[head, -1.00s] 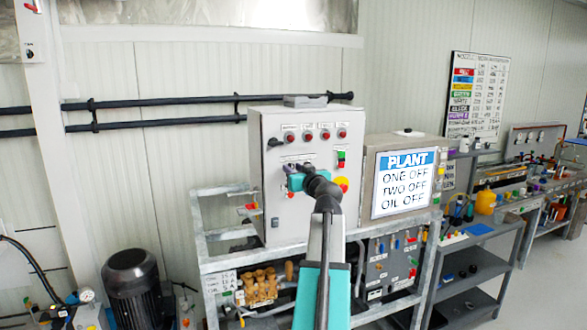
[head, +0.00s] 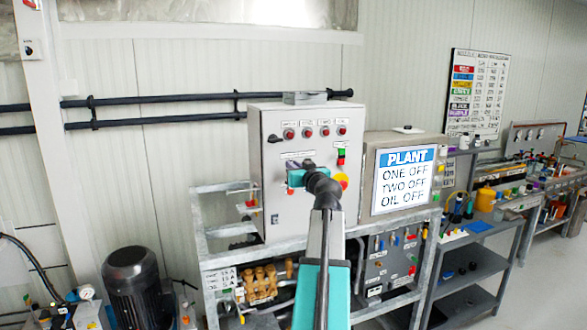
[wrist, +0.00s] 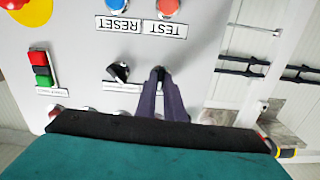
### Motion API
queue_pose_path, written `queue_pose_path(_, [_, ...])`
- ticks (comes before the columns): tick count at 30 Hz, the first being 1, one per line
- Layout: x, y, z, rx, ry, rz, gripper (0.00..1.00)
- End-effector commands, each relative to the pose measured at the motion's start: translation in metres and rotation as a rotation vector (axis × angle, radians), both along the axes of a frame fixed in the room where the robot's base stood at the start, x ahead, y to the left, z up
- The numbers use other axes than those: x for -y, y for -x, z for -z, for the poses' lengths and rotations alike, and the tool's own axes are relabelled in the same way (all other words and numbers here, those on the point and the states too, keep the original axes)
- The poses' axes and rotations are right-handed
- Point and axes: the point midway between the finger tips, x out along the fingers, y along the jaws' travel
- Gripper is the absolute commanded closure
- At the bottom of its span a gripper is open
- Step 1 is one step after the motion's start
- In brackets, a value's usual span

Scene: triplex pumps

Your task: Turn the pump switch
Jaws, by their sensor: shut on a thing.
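The grey control cabinet (head: 262,195) stands ahead, with a row of red lamps and a few switches on its front. My gripper (wrist: 159,73) has its two dark fingers brought together at the panel, shut on a switch knob that they mostly hide. Beside it, to the left in the wrist view, a black rotary switch (wrist: 118,72) with a white pointer sits above a label, free of the fingers. In the head view, the teal wrist of my arm covers the switch row. The switch labels are too small or hidden to read.
The screen (head: 404,181) right of the cabinet reads PLANT, ONE OFF, TWO OFF, OIL OFF. A red emergency button (head: 342,181) on yellow and a green-red button pair (head: 341,157) sit close right of my wrist. A metal frame carries the cabinet.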

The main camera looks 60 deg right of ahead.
Motion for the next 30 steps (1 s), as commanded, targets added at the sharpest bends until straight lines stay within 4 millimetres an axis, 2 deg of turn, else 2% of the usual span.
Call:
queue_pose_path(8, [0.0008,0.0,0.0021,0.077,-0.102,0.0,1.0])
queue_pose_path(30, [0.002,0.0012,0.0012,0.385,-0.521,0.0,1.0])
